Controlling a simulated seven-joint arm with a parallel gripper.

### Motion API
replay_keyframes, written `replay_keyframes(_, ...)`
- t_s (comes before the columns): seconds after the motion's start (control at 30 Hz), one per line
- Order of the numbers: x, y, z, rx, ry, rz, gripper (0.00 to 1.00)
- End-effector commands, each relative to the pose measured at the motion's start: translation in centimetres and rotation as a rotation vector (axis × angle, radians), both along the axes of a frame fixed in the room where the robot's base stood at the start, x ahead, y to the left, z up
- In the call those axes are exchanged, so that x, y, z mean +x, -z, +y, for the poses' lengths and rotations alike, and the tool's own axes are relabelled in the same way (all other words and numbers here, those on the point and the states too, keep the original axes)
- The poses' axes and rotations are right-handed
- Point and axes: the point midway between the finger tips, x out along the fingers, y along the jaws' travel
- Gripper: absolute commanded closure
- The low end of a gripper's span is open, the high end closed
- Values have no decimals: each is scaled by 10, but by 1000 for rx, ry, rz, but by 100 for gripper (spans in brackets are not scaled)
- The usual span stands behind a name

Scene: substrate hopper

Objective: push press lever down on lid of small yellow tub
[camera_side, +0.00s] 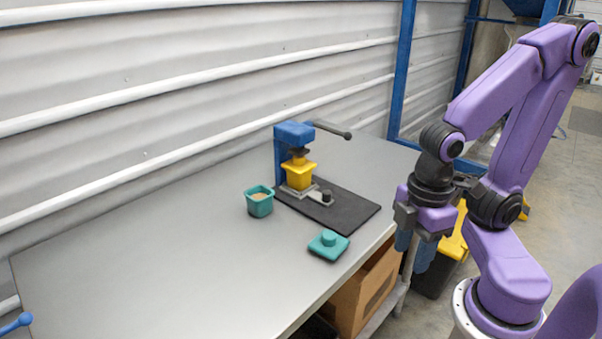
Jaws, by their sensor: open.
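A press (281,158) with a blue head stands at the back of the grey table. Its lever (330,129) sticks out to the right from the head, sloping slightly down to a dark knob. The small yellow tub (299,178) sits upright under the head on a pale metal holder. A yellow lid appears to be on the tub, just below the dark ram; I cannot tell whether the ram touches it. My gripper (413,246) is open and empty, pointing down beyond the table's right edge, well apart from the lever and tub.
A black mat (345,212) lies under the press. A dark-knobbed handle (326,196) extends from the holder. An open teal tub (259,208) with tan contents and a teal lid (328,245) rest nearby. The table's left (150,270) is mostly clear; a ribbed wall stands behind.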

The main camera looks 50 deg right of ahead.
Motion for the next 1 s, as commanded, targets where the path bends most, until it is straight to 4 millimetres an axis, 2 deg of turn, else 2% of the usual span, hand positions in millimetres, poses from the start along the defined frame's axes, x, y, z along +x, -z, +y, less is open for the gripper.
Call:
replay_keyframes(0.17, 22, -10, 8, -1, 65, -1, 53)
replay_keyframes(0.37, 89, -35, 13, -5, 247, 1, 53)
replay_keyframes(0.57, 165, -59, -7, -10, 438, 5, 53)
replay_keyframes(0.77, 235, -79, -54, -15, 630, 11, 53)
replay_keyframes(0.87, 266, -88, -88, -16, 727, 13, 53)
replay_keyframes(1.0, 299, -98, -144, -17, 860, 19, 53)
